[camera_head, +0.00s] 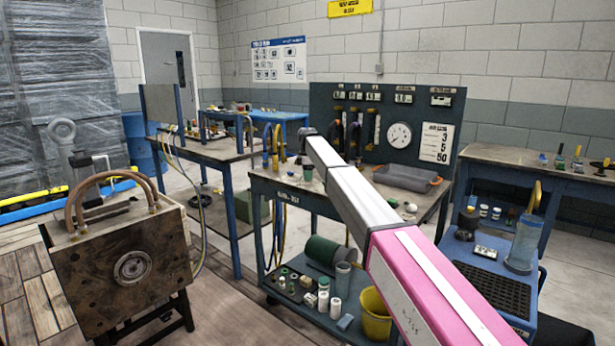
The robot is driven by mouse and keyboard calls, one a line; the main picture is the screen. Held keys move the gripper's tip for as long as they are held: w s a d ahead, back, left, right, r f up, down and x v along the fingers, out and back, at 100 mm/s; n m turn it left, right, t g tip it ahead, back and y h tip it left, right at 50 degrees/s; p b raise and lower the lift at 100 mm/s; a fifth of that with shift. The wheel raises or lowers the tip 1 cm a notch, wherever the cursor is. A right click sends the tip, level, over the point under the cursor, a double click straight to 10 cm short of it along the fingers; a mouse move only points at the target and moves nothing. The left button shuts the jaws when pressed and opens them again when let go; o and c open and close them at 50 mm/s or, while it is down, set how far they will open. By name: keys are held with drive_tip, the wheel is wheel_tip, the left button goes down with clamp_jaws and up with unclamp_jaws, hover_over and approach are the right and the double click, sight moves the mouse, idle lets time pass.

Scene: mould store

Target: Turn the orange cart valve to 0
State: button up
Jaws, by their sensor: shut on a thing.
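The cart (282,190) stands in the middle, with a dark upright panel (440,112) at its back. The panel carries orange fittings (338,108) with dark hoses, a round gauge (399,135) and a plate reading 3, 5, 50. Upright orange-yellow pieces (276,138) stand at the cart's left end. I cannot tell which orange part is the valve or read its setting. My pink and grey arm crosses from the lower right to above the cart. My gripper and whatever it touches cannot be made out at the arm's far end.
A grey tray (407,178) lies on the cart top. The lower shelf holds a green cylinder (323,252), a yellow bucket (376,313) and several small containers. A mould block (127,262) with copper hoses stands front left. A blue cart (490,291) is at right.

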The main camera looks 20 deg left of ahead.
idle(0.3)
drive_tip(key=o, duration=0.9)
drive_tip(key=shift+r, duration=0.1)
wheel_tip(320, 180, up, 11)
drive_tip(key=shift+f, duration=0.2)
